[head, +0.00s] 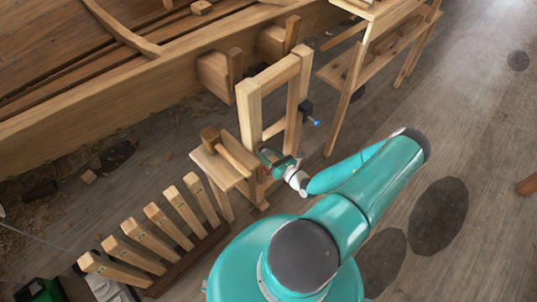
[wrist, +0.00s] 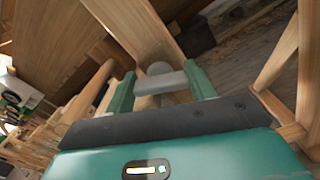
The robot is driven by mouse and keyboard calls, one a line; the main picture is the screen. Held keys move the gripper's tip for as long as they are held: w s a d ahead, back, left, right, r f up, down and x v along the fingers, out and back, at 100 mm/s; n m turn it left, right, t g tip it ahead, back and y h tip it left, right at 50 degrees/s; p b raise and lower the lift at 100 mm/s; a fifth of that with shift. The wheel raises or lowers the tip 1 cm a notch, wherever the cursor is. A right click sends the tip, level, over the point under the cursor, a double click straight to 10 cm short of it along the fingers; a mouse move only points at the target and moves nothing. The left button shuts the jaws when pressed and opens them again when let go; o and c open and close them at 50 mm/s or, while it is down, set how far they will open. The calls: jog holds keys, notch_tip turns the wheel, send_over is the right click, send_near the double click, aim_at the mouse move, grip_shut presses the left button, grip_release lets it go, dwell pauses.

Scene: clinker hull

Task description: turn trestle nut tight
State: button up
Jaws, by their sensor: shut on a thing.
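The wooden trestle (head: 249,108) stands beside the hull in the head view, an upright frame of pale timber. My gripper (head: 277,160) is at its lower part, at the end of my teal arm. In the wrist view my gripper (wrist: 160,74) has its two green fingers on either side of a grey crossbar-like nut (wrist: 160,84), shut on it. A rounded grey end shows just behind the bar, in front of a wooden post. In the head view the nut is hidden by my gripper. How tight it sits cannot be told.
A mallet (head: 229,152) lies on a small wooden stool (head: 212,166) left of my gripper. A dark clamp with a blue tip (head: 310,115) is on the trestle's right side. A rack of wooden slats (head: 160,231) stands lower left. A workbench (head: 352,75) is behind right.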

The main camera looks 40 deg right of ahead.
jog(key=shift+s+m, duration=0.1)
jog(key=shift+m, duration=0.6)
jog(key=o, duration=0.7)
jog(key=s, duration=1.3)
jog(key=shift+s+d, duration=0.2)
jog(key=shift+s, duration=0.15)
